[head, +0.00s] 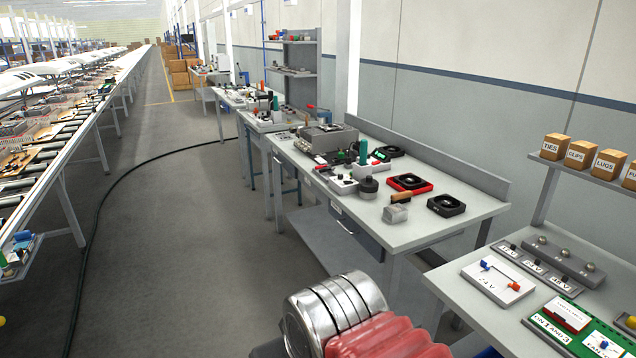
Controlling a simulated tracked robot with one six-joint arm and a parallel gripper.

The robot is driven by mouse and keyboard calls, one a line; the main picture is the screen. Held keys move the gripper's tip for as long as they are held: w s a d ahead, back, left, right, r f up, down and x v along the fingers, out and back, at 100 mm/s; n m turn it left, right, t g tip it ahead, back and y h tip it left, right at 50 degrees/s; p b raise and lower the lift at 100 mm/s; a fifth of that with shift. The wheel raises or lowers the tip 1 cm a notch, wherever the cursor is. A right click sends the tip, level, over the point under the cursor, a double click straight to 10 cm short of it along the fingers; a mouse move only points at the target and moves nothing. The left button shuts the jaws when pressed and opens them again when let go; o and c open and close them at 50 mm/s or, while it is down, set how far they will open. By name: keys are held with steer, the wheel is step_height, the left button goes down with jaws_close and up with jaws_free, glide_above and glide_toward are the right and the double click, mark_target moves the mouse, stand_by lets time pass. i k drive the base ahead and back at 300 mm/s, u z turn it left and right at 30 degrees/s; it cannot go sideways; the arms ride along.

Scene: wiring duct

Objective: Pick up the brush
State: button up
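A small item with an orange-brown, wooden-looking handle (401,197) lies on the grey workbench (440,222), near its front edge. It may be the brush, but it is too small to tell for sure. A pale grey block (395,214) sits just in front of it and may hide part of it. My gripper is not in view. Only a metal and red part of my arm shows at the bottom middle, in front of the bench.
A red-rimmed black tray (409,184) and a black square unit (446,205) stand close by. A dark round knob (368,187) is to the left. A nearer table (470,315) with boards is at right. The floor at left is open, with a black cable (110,215).

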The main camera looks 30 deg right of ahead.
mark_target(404, 197)
steer(key=z, duration=0.05)
steer(key=i, duration=2.15)
steer(key=z, duration=0.85)
steer(key=i, duration=0.55)
steer(key=z, duration=0.95)
steer(key=i, duration=0.75)
steer(key=z, duration=0.4)
